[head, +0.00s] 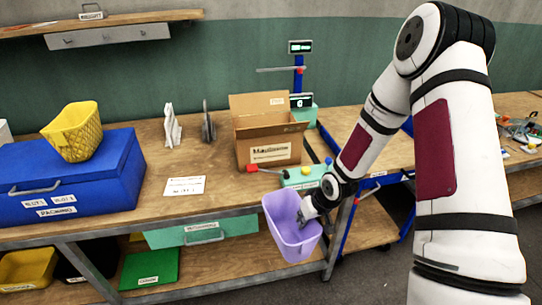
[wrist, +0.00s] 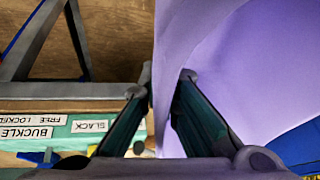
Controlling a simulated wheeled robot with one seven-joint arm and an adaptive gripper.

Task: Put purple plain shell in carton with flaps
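The purple plain shell (head: 287,228) is a light purple, smooth-walled open bin. In the head view it hangs in the air in front of the bench edge, slightly tilted. My gripper (head: 302,218) is at its right wall. In the wrist view the shell wall (wrist: 235,60) runs between the two fingers of my gripper (wrist: 166,78), one on each side, and they appear shut on it. The carton with flaps (head: 248,152) is an open brown box with a white label, standing on the bench behind the shell. Its inside is mostly hidden.
A blue box (head: 110,185) with a yellow perforated basket (head: 75,130) on it stands at the left. A green press with a red-tipped lever (head: 300,178) sits at the carton's front right. A blue post (head: 298,75) rises behind. The bench left of the carton has free room.

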